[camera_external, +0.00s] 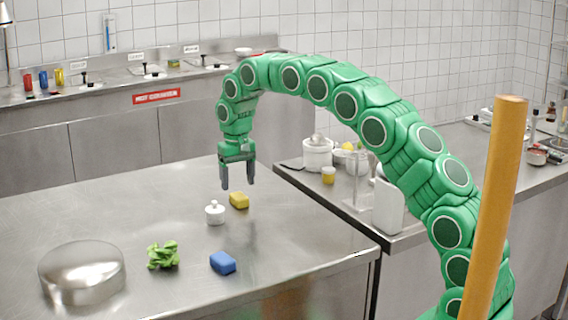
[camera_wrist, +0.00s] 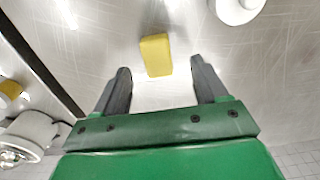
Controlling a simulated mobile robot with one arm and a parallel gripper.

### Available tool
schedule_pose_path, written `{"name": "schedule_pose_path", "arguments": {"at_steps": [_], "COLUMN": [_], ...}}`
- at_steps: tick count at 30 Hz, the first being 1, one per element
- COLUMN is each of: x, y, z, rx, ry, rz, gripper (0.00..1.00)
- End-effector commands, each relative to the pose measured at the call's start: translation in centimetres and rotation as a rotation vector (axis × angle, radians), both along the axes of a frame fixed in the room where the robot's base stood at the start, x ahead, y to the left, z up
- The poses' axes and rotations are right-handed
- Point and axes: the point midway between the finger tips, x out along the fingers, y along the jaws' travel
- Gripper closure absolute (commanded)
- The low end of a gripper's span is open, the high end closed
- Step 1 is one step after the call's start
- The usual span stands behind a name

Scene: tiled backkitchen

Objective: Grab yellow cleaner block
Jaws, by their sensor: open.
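The yellow cleaner block (camera_external: 239,200) lies on the steel table, just right of a small white lidded pot. My gripper (camera_external: 238,187) points down above the table near the block, with its fingers apart and nothing between them. In the wrist view the yellow block (camera_wrist: 156,55) lies ahead of the open gripper (camera_wrist: 161,80), roughly centred between the two fingertips. It is clear of both fingers. The exact height of my fingers above it is hard to tell.
The white pot (camera_external: 215,213) stands close beside the block. A blue block (camera_external: 223,262), green crumpled leaves (camera_external: 163,255) and a steel dome (camera_external: 82,272) are on the table's near part. A side counter (camera_external: 420,232) with containers stands to the right across a gap.

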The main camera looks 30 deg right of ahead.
Motion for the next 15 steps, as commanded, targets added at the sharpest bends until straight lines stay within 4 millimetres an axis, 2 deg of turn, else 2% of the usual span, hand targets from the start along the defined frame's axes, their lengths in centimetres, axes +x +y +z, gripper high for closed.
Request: {"name": "schedule_pose_path", "arguments": {"at_steps": [12, 15], "x": [-0.1, 0.0], "y": [-0.5, -0.5], "z": [-4.6, -5.1], "rx": [-0.001, 0.000], "ry": [0.004, 0.001], "rz": [0.000, 0.000], "gripper": [0.28, 0.28]}}
